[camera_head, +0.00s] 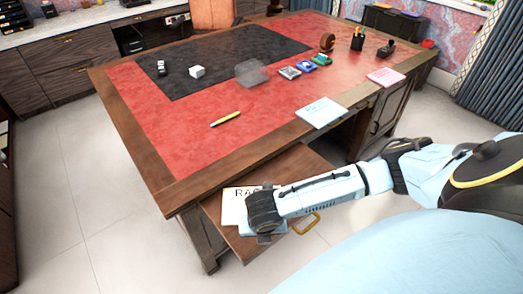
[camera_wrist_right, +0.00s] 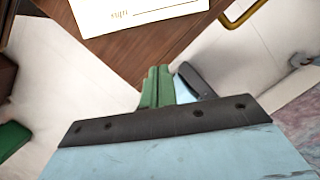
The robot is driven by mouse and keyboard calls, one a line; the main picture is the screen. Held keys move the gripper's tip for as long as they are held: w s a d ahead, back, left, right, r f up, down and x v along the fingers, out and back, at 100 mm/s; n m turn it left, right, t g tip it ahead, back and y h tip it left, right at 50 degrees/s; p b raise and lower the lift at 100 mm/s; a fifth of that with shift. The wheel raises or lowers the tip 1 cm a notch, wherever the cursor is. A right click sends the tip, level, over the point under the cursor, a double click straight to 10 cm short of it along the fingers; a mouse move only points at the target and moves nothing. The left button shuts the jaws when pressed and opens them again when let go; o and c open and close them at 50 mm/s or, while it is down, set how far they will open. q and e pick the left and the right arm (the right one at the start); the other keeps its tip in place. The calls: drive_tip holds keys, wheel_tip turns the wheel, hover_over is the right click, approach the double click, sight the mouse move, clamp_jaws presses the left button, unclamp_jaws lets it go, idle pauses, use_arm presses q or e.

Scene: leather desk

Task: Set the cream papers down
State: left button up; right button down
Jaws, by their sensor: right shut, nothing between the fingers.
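Cream paper (camera_head: 233,206) with dark lettering lies on a pulled-out wooden board (camera_head: 297,164) at the desk's near side, partly hidden by my right wrist. The paper also shows at the top of the right wrist view (camera_wrist_right: 135,14), flat on the brown wood. My right gripper (camera_wrist_right: 157,86) has its green fingers shut together and empty. Its fingertips are a little short of the paper's edge in that view, apart from it. In the head view the fingers are hidden below the wrist. My left gripper is not in view.
A brass handle (camera_head: 307,223) is beside my right wrist. The red-topped desk (camera_head: 190,135) holds a pale paper stack (camera_head: 321,112), pink papers (camera_head: 386,77), a yellow pen (camera_head: 226,118), a white cube (camera_head: 197,71) and a pencil cup (camera_head: 357,39).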

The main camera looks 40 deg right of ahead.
drive_tip(key=shift+p+v, duration=0.3)
drive_tip(key=shift+v, duration=2)
drive_tip(key=shift+w, duration=0.1)
